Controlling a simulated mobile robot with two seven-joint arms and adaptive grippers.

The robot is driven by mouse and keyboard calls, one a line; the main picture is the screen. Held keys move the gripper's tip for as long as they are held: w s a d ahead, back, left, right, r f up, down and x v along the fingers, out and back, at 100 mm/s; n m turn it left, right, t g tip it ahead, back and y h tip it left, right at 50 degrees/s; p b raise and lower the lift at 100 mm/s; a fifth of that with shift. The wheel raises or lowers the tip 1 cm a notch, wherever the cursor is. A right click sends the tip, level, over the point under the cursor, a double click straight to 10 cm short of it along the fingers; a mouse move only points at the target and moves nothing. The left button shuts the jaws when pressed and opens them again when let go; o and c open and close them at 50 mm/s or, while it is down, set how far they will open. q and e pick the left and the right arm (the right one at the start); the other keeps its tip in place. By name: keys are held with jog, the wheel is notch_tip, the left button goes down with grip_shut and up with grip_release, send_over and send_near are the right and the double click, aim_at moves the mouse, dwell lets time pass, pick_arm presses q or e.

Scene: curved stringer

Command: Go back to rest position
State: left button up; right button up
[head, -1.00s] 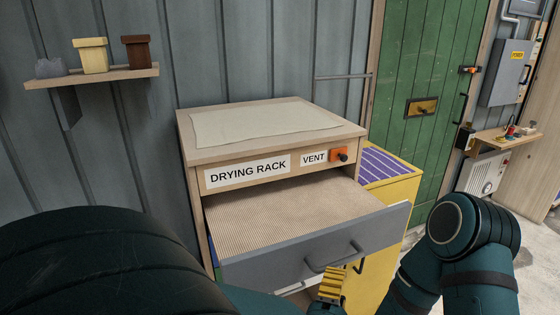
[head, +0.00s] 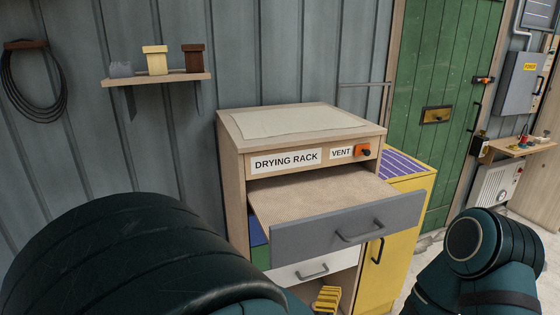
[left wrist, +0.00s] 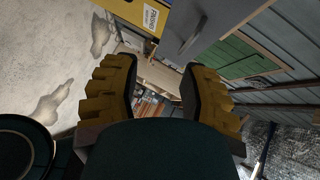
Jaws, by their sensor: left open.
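My left gripper (head: 327,299) shows at the bottom middle of the head view as yellow ribbed fingers. It is below the pulled-out grey drawer (head: 345,232) and its handle, apart from them. In the left wrist view its two yellow fingers (left wrist: 160,88) stand wide apart with nothing between them. My left arm fills the lower left of the head view. My right arm shows at the lower right, but its gripper is out of view.
The drying rack cabinet (head: 232,170) stands ahead with its upper drawer open. A white drawer (head: 290,275) is below it. A yellow cabinet (head: 405,225) stands at its right. A wall shelf (head: 155,79) and a hanging cable coil (head: 35,85) are at the left.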

pick_arm(q)
jog(key=w+a+f+n+g+y, duration=0.1)
jog(key=a+f+n+g+y, duration=0.15)
jog(key=a+f+n, duration=0.4)
jog(key=a+f+n+g+y, duration=0.1)
jog(key=a+f+n+g, duration=0.25)
jog(key=f, duration=0.55)
jog(key=s+a+f+n+g+h, duration=0.1)
jog(key=s+a+f+n+g, duration=0.5)
jog(key=s+a+f+n, duration=0.3)
notch_tip(320, 180, down, 3)
jog(key=shift+a+r+n, duration=0.2)
jog(key=shift+a+n, duration=0.5)
jog(key=shift+n, duration=0.4)
